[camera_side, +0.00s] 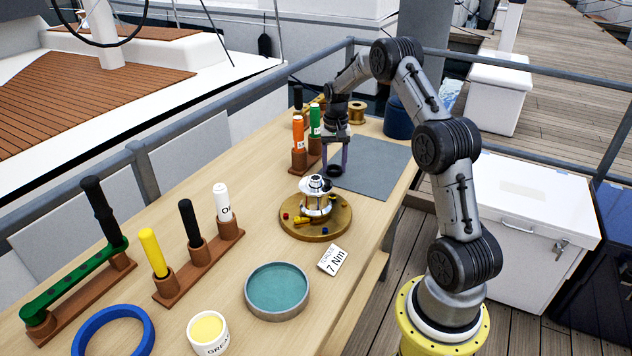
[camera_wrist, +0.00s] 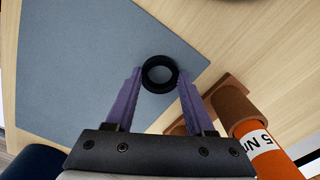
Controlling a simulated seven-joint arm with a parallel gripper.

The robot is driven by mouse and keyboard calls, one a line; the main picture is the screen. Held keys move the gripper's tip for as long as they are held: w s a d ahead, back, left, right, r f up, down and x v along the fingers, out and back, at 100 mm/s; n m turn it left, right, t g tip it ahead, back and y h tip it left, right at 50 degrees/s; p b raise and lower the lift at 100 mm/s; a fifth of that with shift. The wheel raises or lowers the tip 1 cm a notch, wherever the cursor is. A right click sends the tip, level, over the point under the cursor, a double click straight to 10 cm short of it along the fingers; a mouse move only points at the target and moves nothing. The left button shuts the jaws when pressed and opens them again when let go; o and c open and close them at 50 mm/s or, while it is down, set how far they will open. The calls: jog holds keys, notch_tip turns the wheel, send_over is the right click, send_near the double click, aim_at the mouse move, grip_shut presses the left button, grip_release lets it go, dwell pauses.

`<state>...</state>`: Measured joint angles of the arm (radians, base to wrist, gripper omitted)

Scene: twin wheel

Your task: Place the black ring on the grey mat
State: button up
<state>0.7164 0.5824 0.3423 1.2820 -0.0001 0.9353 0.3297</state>
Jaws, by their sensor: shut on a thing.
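The black ring (camera_side: 335,171) is held between the purple fingers of my gripper (camera_side: 336,164), at the near left part of the grey mat (camera_side: 375,166). In the wrist view the ring (camera_wrist: 146,76) sits between the two fingertips (camera_wrist: 159,80), with its opening facing the camera. There it overlaps the mat (camera_wrist: 75,65) close to one edge and corner. My gripper is shut on the ring. I cannot tell whether the ring touches the mat or hangs a little above it.
A wooden stand with orange (camera_side: 298,133) and green handled tools is close left of my gripper; it also shows in the wrist view (camera_wrist: 258,145). A brass wheel hub (camera_side: 316,218) stands in front. A blue container (camera_side: 398,118) is behind. Most of the mat is clear.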

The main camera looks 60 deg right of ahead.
jog(key=shift+f, duration=0.25)
jog(key=o, duration=1.6)
notch_tip(320, 180, up, 14)
jog(key=shift+f, duration=0.1)
